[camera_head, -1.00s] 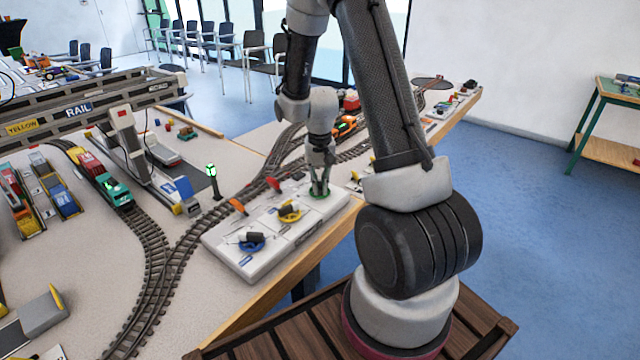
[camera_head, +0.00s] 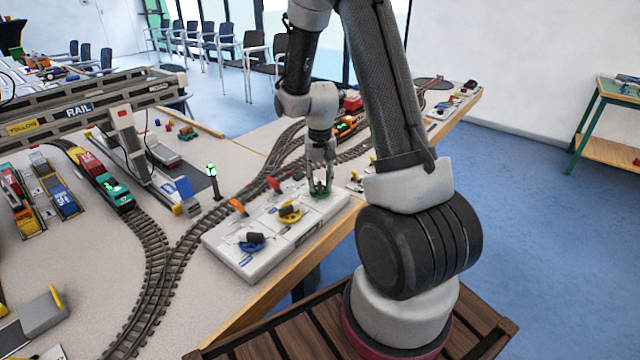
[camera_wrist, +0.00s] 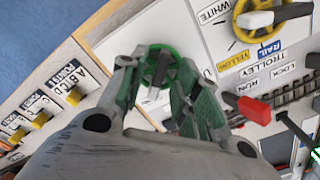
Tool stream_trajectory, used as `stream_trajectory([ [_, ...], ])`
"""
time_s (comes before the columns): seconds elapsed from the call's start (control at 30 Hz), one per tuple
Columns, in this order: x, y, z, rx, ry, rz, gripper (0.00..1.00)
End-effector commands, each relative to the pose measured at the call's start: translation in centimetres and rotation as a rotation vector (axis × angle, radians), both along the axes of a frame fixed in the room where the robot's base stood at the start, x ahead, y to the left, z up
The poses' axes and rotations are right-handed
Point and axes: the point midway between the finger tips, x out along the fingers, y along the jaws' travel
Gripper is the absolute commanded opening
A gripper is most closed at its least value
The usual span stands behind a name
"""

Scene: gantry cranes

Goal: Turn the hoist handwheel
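A green handwheel (camera_wrist: 168,50) lies under my gripper (camera_wrist: 157,68) in the wrist view. A grey and black grip bar (camera_wrist: 156,80) crosses the wheel. My two fingers stand apart on either side of this bar, with gaps showing. In the head view my gripper (camera_head: 320,192) points down at the far end of a white control box (camera_head: 262,265), where the green wheel's rim (camera_head: 326,195) just shows. A yellow handwheel (camera_head: 290,215) and a blue handwheel (camera_head: 251,247) sit nearer on the box. I cannot read a hoist label; the label by the green wheel is mostly hidden.
A red lever (camera_wrist: 252,108) marked RUN and LOCK stands right of the green wheel. Yellow switches (camera_wrist: 40,120) sit on a panel at left in the wrist view. Toy tracks (camera_head: 160,270), a gantry crane (camera_head: 125,135) and a signal lamp (camera_head: 212,178) are left of the box.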

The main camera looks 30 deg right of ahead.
Motion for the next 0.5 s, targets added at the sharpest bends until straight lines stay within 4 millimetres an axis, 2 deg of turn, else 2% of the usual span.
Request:
stream_trajectory([
  [0.3,0.1,0.0,7.0,-0.001,-0.005,0.000,0.32],
  [0.5,0.1,0.0,10.0,-0.001,-0.003,0.000,0.32],
])
